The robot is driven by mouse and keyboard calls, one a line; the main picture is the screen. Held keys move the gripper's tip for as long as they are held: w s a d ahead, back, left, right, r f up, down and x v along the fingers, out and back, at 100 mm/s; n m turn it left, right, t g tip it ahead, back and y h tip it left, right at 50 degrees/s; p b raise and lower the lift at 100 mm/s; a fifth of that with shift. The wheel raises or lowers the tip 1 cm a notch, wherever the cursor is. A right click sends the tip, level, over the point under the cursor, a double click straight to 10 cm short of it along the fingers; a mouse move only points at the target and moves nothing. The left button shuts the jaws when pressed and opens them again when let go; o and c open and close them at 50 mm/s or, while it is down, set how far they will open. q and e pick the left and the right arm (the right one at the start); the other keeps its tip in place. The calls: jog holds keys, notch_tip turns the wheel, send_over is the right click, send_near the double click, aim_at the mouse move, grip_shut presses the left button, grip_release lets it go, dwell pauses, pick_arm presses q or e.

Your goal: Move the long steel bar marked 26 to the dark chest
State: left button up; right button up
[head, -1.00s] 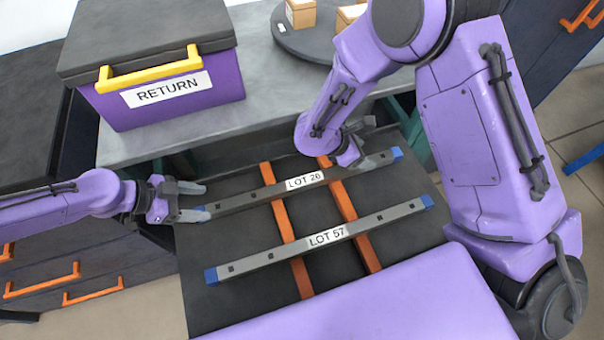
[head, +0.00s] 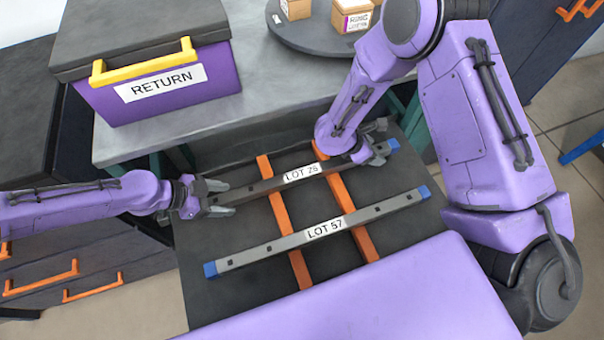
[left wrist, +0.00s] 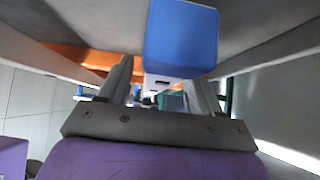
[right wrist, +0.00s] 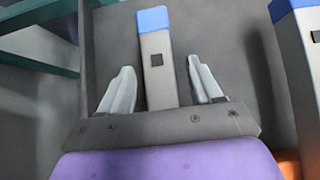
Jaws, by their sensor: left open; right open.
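The long steel bar marked LOT 26 (head: 262,187) lies across two orange rails, behind the LOT 57 bar. My left gripper (head: 222,198) is open around its left end, which it partly hides. In the left wrist view the blue end cap (left wrist: 181,40) shows between and above the fingers. My right gripper (head: 376,153) is open near the bar's right end; in the right wrist view the bar (right wrist: 160,75) lies between the spread fingers. A dark cabinet with orange handles (head: 95,245) stands at the left; I cannot tell whether it is the dark chest.
The LOT 57 bar (head: 285,246) lies in front, parallel, across the orange rails (head: 280,217). A purple RETURN box (head: 215,77) with a dark lid stands on the grey counter (head: 260,95). A round dark tray (head: 310,45) holds small boxes. Another dark cabinet (head: 545,50) is at upper right.

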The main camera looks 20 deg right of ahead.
pick_arm(q)
grip_shut()
pick_arm(e)
grip_shut()
